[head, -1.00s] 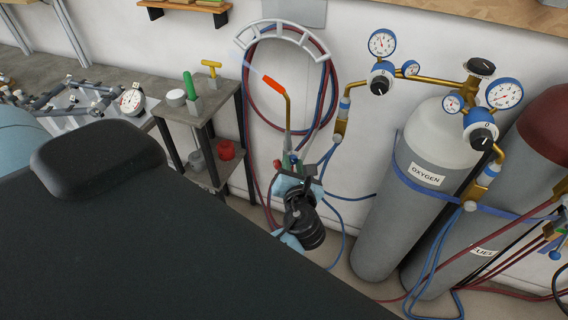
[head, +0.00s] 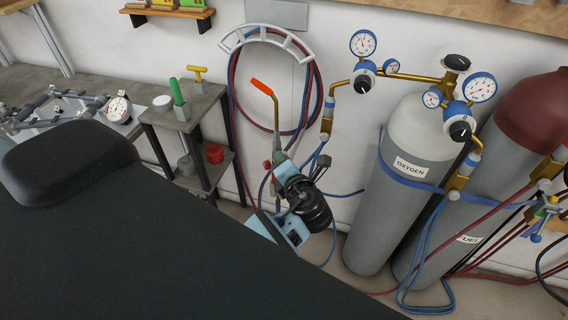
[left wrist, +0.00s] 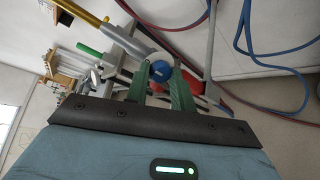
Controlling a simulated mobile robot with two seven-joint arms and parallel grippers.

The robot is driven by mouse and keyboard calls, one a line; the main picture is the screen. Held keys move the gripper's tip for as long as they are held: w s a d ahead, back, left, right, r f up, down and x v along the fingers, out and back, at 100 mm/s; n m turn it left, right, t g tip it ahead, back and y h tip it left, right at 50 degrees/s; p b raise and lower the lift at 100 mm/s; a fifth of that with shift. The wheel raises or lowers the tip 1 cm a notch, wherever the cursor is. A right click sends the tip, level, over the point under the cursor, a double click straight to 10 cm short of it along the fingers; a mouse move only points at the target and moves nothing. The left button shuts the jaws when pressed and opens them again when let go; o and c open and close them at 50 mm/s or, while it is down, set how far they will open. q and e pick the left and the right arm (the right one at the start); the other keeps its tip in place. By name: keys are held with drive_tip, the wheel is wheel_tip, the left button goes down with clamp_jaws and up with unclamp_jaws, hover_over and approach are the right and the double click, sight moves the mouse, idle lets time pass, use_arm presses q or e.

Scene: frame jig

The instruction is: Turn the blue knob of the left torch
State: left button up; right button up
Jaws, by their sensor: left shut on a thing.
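In the left wrist view, the green fingers (left wrist: 161,75) are shut on the round blue knob (left wrist: 160,69), one on each side. A red knob (left wrist: 191,81) shows just behind the right finger. My right gripper is not in view.
Hoses hang on a wall rack (head: 265,35). The grey oxygen cylinder (head: 385,215) and a red-topped fuel cylinder (head: 535,105) stand at the right. A small shelf stand (head: 190,120) is on the left. A second torch (head: 548,208) is at the right edge.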

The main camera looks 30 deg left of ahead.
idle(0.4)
use_arm(q)
drive_tip(key=o, duration=1)
drive_tip(key=shift+d, duration=0.1)
drive_tip(key=v, duration=0.7)
drive_tip(key=shift+s+d, duration=0.25)
drive_tip(key=shift+r, duration=0.1)
